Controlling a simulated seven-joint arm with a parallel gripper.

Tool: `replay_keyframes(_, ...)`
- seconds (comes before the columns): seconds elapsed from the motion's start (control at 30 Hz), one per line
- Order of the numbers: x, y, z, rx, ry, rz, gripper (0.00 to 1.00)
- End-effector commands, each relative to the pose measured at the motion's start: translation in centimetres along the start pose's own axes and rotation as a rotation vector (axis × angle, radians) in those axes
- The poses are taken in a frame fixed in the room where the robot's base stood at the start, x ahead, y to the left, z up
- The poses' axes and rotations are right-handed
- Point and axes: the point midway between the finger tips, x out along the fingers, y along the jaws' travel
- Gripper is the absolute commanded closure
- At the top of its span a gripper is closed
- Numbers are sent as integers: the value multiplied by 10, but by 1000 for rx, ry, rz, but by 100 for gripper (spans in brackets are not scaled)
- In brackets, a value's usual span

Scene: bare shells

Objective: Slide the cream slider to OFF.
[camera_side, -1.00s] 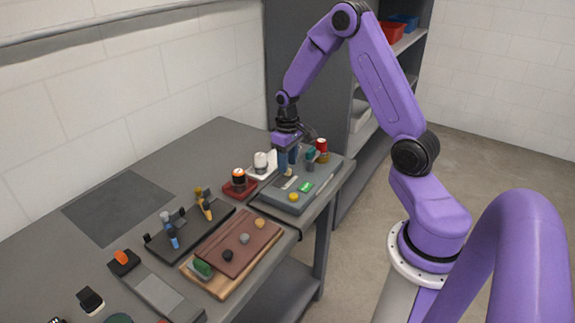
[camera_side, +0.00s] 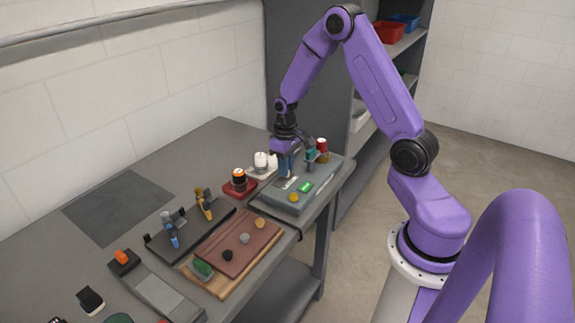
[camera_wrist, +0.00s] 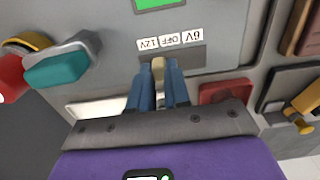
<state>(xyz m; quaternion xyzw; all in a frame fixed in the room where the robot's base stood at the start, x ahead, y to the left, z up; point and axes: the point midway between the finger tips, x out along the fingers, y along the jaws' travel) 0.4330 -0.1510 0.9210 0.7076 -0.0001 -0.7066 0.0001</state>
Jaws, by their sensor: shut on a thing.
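The cream slider (camera_wrist: 158,68) stands in a dark slot on a grey panel (camera_wrist: 225,60) in the wrist view. Labels 12V (camera_wrist: 148,44), OFF (camera_wrist: 170,39) and 6V (camera_wrist: 193,35) lie along the slot, upside down. The slider is left of the slot's middle, between the 12V and OFF labels. My gripper (camera_wrist: 159,78) is shut on the slider, a blue finger on each side. In the side view my gripper (camera_side: 285,173) reaches down to the panel (camera_side: 322,188), and the slider is mostly hidden there.
A lit green display (camera_side: 306,187) and a yellow knob (camera_side: 294,198) are on the panel. A teal-handled control (camera_wrist: 58,68) and a red one (camera_wrist: 10,78) stand left in the wrist view. A red base with an orange-and-black top (camera_side: 239,181) stands close left in the side view.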

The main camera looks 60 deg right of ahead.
Motion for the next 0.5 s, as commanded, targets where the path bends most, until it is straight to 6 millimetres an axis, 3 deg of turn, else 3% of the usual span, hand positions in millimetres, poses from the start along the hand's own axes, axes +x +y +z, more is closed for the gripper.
replay_keyframes(0.13,0,-16,0,-1,-2,-1,100)
replay_keyframes(0.4,0,-16,1,1,-3,0,100)
replay_keyframes(0.43,0,-16,1,1,-3,0,77)
replay_keyframes(0.5,0,-16,1,1,-3,0,57)
